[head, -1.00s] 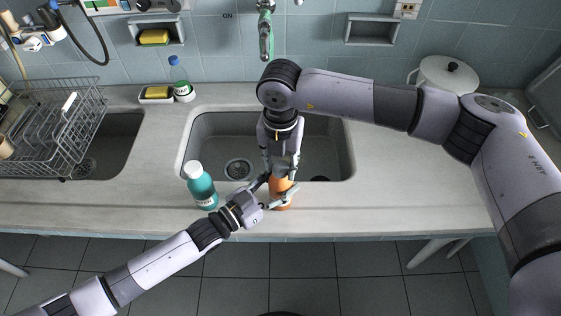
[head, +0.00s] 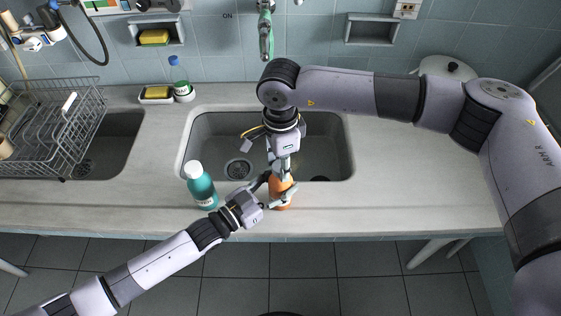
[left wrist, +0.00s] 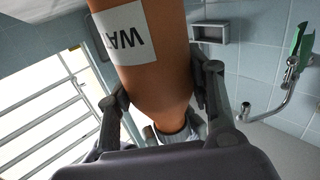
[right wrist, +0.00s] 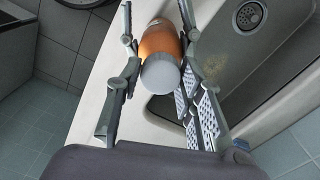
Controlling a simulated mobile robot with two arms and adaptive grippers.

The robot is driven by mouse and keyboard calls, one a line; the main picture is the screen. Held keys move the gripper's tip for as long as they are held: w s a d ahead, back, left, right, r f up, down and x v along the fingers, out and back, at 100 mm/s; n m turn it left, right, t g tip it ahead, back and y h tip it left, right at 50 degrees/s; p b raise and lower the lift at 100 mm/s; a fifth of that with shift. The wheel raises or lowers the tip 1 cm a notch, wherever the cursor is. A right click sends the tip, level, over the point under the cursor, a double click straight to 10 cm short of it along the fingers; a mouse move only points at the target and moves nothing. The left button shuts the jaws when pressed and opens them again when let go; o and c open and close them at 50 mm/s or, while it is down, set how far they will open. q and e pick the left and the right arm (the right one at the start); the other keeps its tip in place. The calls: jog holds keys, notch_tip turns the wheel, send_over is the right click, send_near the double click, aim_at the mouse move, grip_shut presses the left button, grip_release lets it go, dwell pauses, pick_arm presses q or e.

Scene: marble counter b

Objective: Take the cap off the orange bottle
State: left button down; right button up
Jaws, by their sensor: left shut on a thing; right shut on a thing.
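The orange bottle (head: 281,186) stands upright on the counter strip in front of the sink. My left gripper (head: 267,194) is shut around its body from the left. The left wrist view shows the orange bottle (left wrist: 158,65) with a white label, between both fingers. My right gripper (head: 281,172) comes down from above and is shut at the bottle's top. In the right wrist view the pale grey cap (right wrist: 160,74) sits between the fingers, in line with the orange bottle (right wrist: 159,40). In the head view the gripper hides the cap. I see no gap between cap and bottle.
A teal bottle with a white cap (head: 201,186) stands left of my left gripper. The sink (head: 330,150) lies just behind the orange bottle. A dish rack (head: 50,130) is at far left. The counter at right (head: 420,190) is clear.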

jog(key=n, duration=0.5)
jog(key=shift+d, duration=0.1)
jog(key=shift+r, duration=0.2)
jog(key=shift+r, duration=0.9)
jog(key=shift+r, duration=0.1)
jog(key=shift+r, duration=1.95)
pick_arm(q)
jog(key=c, duration=0.7)
grip_release()
